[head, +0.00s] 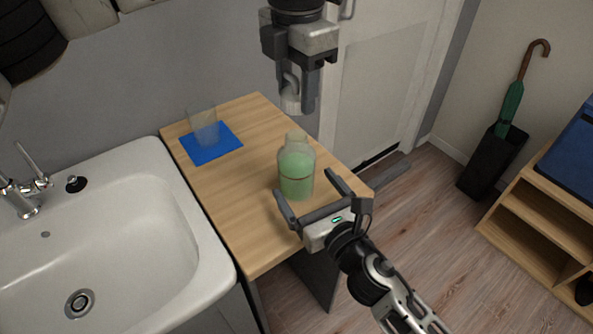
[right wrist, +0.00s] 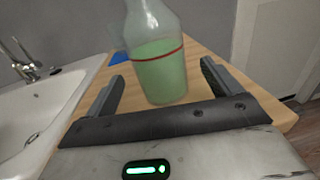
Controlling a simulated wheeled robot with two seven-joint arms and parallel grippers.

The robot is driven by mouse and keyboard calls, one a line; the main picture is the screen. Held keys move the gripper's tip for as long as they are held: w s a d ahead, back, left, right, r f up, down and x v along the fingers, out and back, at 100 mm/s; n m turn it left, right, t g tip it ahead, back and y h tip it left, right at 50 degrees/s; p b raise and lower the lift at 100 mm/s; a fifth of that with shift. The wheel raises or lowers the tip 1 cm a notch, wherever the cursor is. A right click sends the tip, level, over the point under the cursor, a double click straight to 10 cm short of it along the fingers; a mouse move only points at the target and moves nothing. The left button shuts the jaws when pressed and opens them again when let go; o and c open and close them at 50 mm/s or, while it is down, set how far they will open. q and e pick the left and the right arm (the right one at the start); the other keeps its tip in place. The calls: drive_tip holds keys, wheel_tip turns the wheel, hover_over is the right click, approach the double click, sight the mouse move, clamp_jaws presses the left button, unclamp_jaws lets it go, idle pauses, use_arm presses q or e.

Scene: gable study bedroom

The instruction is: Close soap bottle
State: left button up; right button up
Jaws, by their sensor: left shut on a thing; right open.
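The soap bottle (head: 296,172) is see-through, holds green soap and stands upright on a small wooden table (head: 235,225). Its top is uncovered. In the right wrist view the bottle (right wrist: 158,70) shows a thin red band. My left gripper (head: 294,108) is shut on a pale bottle top (head: 290,98), which is held above and apart from the bottle; the grip hides part of it. My right gripper (head: 304,183) is open at the bottle's near side, with one finger to each side of it. In the right wrist view, gaps show between fingers and bottle.
A clear tumbler (head: 203,125) stands on a blue mat (head: 225,141) at the table's back left. A white sink (head: 215,255) adjoins the table on the left. A door (head: 385,80) is behind. An umbrella stand (head: 490,160) and a wooden shelf (head: 520,208) are at right.

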sight(297, 136)
drive_tip(key=shift+x, duration=2.35)
drive_tip(key=c, duration=1.5)
use_arm(q)
drive_tip(key=shift+f, duration=2.5)
drive_tip(key=shift+f, duration=0.1)
drive_tip(key=shift+f, duration=0.8)
drive_tip(key=shift+f, duration=0.55)
